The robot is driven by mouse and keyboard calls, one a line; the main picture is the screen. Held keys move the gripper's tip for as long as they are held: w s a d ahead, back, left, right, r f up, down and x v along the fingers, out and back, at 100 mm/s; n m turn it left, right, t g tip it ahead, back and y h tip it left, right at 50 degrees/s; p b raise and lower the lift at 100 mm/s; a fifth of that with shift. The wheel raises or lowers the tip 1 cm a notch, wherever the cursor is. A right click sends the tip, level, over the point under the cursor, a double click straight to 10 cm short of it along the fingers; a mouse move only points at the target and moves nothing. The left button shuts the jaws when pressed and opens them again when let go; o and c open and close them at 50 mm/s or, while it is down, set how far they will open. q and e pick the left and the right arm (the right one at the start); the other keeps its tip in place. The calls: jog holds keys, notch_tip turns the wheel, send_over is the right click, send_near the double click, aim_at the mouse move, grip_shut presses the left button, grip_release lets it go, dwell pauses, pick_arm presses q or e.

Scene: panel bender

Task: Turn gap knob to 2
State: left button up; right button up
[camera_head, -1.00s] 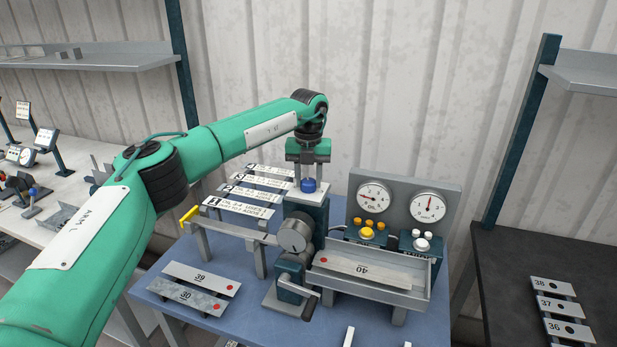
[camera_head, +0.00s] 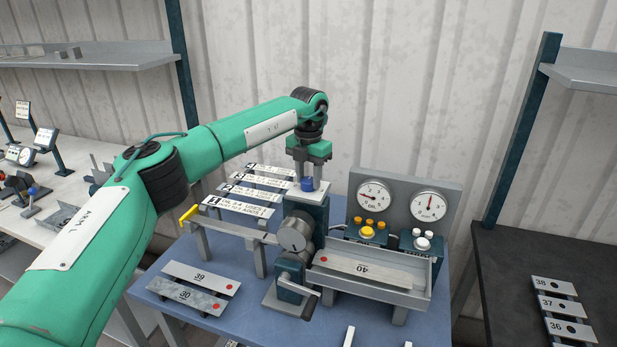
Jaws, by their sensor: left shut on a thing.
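The gap knob (camera_head: 308,184) is a small blue knob on a pale plate (camera_head: 296,193) on top of the dark panel bender (camera_head: 316,217). My left gripper (camera_head: 308,183) points straight down from above, its grey fingers shut on the blue knob. The fingers hide part of the knob, and the plate's markings are too small to read. My right gripper is not in view.
Two round gauges (camera_head: 373,195) stand behind yellow and white buttons (camera_head: 367,232). A grey tray (camera_head: 408,290) holds panel 40 (camera_head: 358,266). Panels 39 (camera_head: 199,278) and 30 lie front left. Label cards lie behind the yellow-tipped bar (camera_head: 188,214). A crank (camera_head: 306,294) sticks out in front.

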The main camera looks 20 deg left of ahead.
aim_at(308, 180)
pick_arm(q)
jog(key=m, duration=0.5)
jog(key=shift+r+m, duration=0.1)
jog(key=shift+m, duration=0.2)
dwell(0.4)
jog(key=o, duration=1)
jog(key=shift+r, duration=0.3)
notch_tip(308, 180, up, 13)
jog(key=b, duration=0.2)
jog(key=shift+b, duration=0.4)
